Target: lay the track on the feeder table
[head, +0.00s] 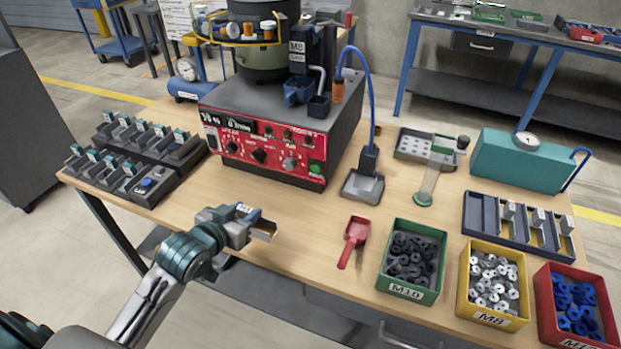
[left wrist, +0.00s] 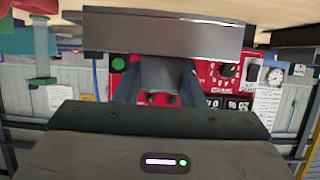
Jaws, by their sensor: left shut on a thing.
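The track is a short grey metal piece with a tan inner face (head: 264,230). My left gripper (head: 246,223) is shut on it and holds it above the front left part of the wooden feeder table (head: 310,225). In the left wrist view the track (left wrist: 162,36) spans the upper middle as a shiny grey bar across my gripper fingers (left wrist: 160,82). Whether the track touches the table cannot be told. My right gripper is not in view.
The red-fronted bowl feeder (head: 262,150) stands behind the gripper. A black rack (head: 150,158) is at left. A red scoop (head: 354,238), a green bin (head: 412,262), a yellow bin (head: 492,285) and a red bin (head: 575,308) are at right.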

